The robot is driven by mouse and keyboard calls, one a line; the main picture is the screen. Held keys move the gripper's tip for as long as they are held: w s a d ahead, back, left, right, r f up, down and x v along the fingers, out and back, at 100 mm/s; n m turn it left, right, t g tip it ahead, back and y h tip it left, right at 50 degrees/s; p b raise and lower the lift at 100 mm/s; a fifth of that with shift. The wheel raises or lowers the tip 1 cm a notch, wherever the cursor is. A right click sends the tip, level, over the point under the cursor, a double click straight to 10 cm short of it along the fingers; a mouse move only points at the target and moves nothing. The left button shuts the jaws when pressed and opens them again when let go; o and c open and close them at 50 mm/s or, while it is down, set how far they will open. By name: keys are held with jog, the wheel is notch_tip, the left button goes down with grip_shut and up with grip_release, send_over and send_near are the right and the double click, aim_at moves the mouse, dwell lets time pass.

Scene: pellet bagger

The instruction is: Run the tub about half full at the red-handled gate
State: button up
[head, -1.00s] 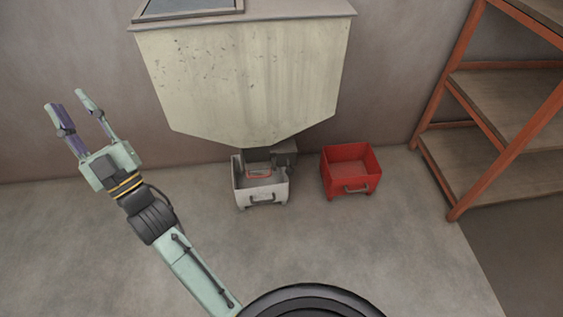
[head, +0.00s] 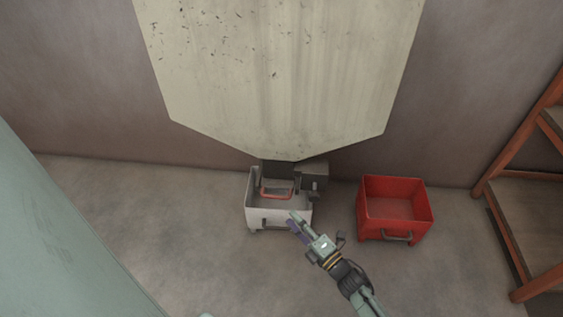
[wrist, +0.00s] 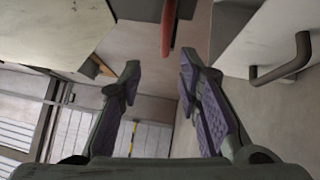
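The pale tub (head: 281,215) stands on the floor under the hopper spout, with a dark handle on its front. The tub's handle also shows at the right in the wrist view (wrist: 285,66). The red gate handle (head: 277,194) hangs from the dark gate under the hopper, over the tub. In the wrist view the red handle (wrist: 167,28) is ahead of and between my fingers, not gripped. My gripper (head: 297,221) is at the tub's front right, open and empty (wrist: 160,68). I cannot tell whether pellets lie in the tub.
The big cream hopper (head: 280,75) stands above the tub. A dark box (head: 313,176) sits beside the gate at its right. A red tub (head: 372,218) stands on the floor to the right, and an orange-framed shelf (head: 530,215) beyond it. The floor in front is clear.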

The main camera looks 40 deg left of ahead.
aim_at(277, 196)
jog(key=x, duration=1)
jog(key=shift+w+a+f+b, duration=0.25)
jog(key=shift+w+f+b, duration=0.05)
jog(key=shift+w+b, duration=0.1)
jog(key=shift+c, duration=0.3)
grip_shut()
jog(key=shift+r, duration=0.1)
